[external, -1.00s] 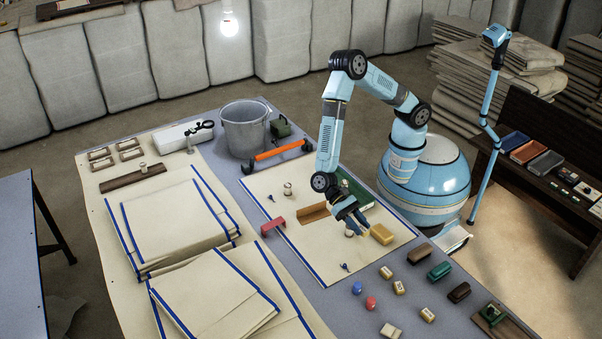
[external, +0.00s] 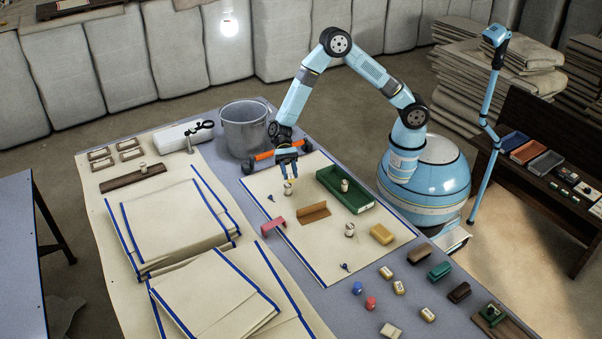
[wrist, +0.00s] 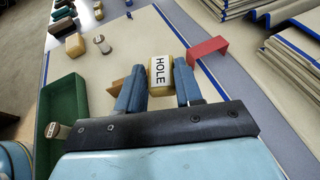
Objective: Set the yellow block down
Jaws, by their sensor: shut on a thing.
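My gripper (external: 288,180) is shut on a yellow block (wrist: 160,70) with a white label reading HOLE. In the wrist view the block sits between the two blue fingertips. In the external view it is small and partly hidden between the fingers, low over the blue-edged cloth. A small pale, round-topped piece stood at this spot earlier; whether the block touches it or the cloth I cannot tell. A plain yellow block (external: 381,234) lies at the cloth's right edge, apart from my gripper.
A green tray (external: 345,199) with a small piece in it, a brown angled piece (external: 313,213) and a pink bracket (external: 273,226) lie around. A bucket (external: 243,127) and an orange-handled bar (external: 263,155) stand behind. Several small blocks lie at the lower right.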

